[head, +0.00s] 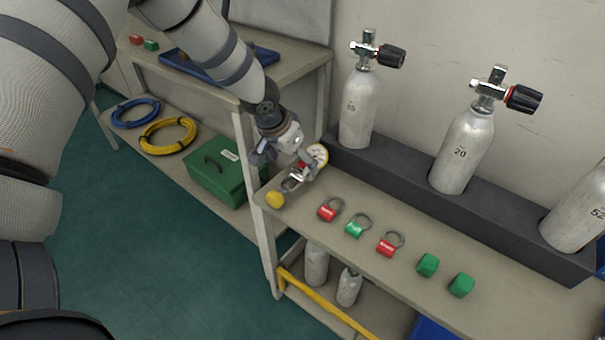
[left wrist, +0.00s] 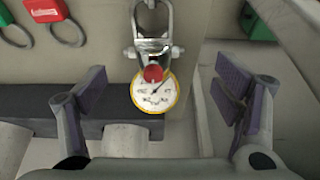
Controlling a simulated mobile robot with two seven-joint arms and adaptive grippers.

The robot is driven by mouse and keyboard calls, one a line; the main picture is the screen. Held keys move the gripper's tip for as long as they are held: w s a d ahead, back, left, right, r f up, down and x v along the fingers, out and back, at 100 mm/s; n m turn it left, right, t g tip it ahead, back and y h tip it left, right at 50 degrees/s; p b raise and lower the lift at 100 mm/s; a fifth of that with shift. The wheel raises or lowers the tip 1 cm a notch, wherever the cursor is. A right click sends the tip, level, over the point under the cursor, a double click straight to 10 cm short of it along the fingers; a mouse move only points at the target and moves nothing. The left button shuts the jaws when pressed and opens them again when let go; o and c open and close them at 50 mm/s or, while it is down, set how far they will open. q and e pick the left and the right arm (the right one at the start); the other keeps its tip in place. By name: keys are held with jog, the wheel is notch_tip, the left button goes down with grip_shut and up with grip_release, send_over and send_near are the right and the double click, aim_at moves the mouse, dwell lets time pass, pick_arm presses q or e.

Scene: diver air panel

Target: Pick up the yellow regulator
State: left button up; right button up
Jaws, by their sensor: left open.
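The yellow regulator (head: 293,182) lies at the left end of the bench. It has a metal yoke, a red knob and a white gauge with a yellow rim; in the left wrist view its gauge (left wrist: 155,92) faces the camera. A yellow round piece (head: 275,199) lies beside the yoke at the bench edge. My left gripper (head: 283,158) is above the regulator and partly covers it in the head view. In the left wrist view its open fingers (left wrist: 160,92) stand on both sides of the gauge, with gaps to each.
Red and green tagged rings (head: 357,226) and green caps (head: 428,265) lie along the bench. Silver cylinders (head: 463,150) stand in a dark rack (head: 400,185) behind. A shelf at the left holds coiled hoses (head: 168,135) and a green case (head: 215,170).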

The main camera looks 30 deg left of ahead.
aim_at(300, 164)
pick_arm(q)
jog(key=x, duration=0.3)
jog(key=b+x, duration=0.1)
jog(key=x, duration=0.1)
jog(key=shift+s+d+f, duration=0.15)
jog(key=shift+d+f, duration=0.2)
jog(key=shift+f, duration=0.1)
jog(key=shift+r, duration=0.1)
pick_arm(e)
jog(key=shift+s+f, duration=0.5)
jog(key=shift+f, duration=0.05)
pick_arm(q)
jog(key=shift+w, duration=0.2)
jog(key=c, duration=1.9)
jog(key=shift+o, duration=0.2)
jog(key=shift+r, duration=0.1)
